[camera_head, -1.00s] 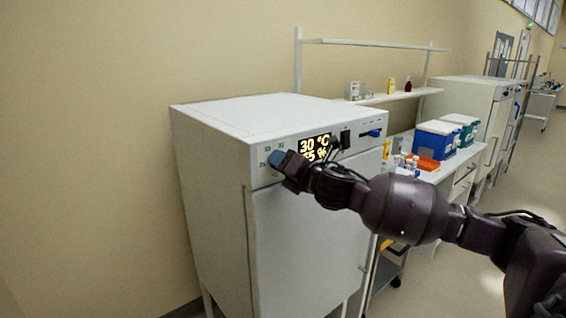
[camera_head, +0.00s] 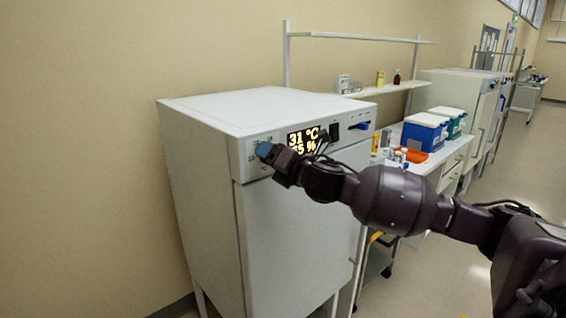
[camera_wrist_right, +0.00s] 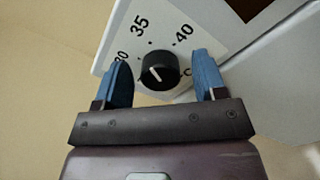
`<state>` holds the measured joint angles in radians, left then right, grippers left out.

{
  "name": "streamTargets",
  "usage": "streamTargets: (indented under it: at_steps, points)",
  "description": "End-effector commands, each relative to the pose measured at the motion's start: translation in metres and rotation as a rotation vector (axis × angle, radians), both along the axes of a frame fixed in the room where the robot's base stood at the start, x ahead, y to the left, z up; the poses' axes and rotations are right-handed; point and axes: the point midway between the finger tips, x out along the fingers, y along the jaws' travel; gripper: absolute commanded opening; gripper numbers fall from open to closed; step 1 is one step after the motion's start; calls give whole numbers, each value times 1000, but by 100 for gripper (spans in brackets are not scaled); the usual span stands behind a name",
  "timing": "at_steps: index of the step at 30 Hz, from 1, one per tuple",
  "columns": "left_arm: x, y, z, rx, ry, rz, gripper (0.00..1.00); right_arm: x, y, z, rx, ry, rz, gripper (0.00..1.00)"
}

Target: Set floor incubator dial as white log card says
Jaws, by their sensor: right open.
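The floor incubator (camera_head: 300,225) is a white cabinet. Its lit display (camera_head: 303,140) reads 31 °C; the line below, a percentage, is partly covered by my right gripper. The dial (camera_wrist_right: 159,71) is a black round knob with a white pointer line, on a scale marked 30, 35 and 40. My right gripper (camera_head: 265,150) is at the panel's left end and hides the dial in the head view. In the right wrist view its blue fingers stand open, one on each side of the knob, with gaps visible. I cannot make out a white log card. My left gripper is out of view.
A black switch (camera_head: 334,131) and a blue handle (camera_head: 359,126) are right of the display. A bench with a blue box (camera_head: 424,133), a teal-sided box (camera_head: 449,121) and an orange tray (camera_head: 411,155) stands to the right. A wall shelf (camera_head: 378,91) is behind. The floor at right is clear.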

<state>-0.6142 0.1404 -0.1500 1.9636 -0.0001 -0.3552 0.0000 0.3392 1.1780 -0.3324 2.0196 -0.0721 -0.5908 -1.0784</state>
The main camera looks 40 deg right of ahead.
Motion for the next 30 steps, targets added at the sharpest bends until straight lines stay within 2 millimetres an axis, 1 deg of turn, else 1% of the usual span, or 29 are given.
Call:
streamTargets:
  at_steps: [5,9,18,24,30]
  points:
    - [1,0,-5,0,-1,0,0,-19,-2,-2,-2,1,0,65]
    - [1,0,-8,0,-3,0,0,-40,-3,-2,-2,2,1,65]
    - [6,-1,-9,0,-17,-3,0,-78,-6,-2,-2,1,0,65]
    - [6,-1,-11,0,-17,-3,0,-95,-8,-1,0,1,0,65]
    - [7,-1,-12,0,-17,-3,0,-103,-8,0,0,0,0,65]
